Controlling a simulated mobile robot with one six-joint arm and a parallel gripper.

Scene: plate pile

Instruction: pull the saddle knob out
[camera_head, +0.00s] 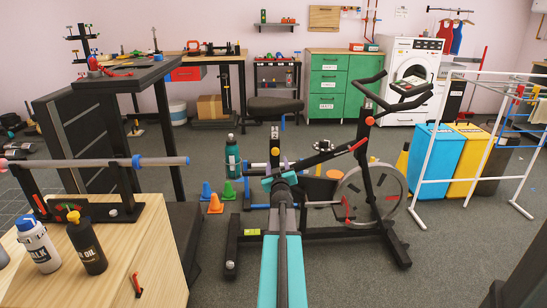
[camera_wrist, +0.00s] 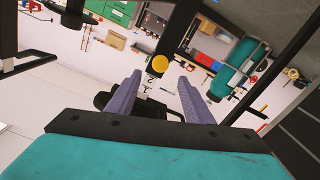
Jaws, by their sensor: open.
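The saddle knob (camera_wrist: 160,63) is a round yellow disc on a dark block, with a numbered scale running below it in the wrist view. My gripper (camera_wrist: 160,78) is open and empty, its two purple fingers on either side of the knob in that view. The knob appears beyond the fingertips; contact cannot be seen. The black saddle (camera_head: 275,106) sits above and behind.
The exercise bike's handlebar (camera_head: 405,100) and flywheel (camera_head: 370,194) stand to the right. A teal bottle (camera_head: 232,158) and small cones (camera_head: 216,204) are left of the post. A wooden bench (camera_head: 150,250) is at the near left, a white drying rack (camera_head: 445,140) at right.

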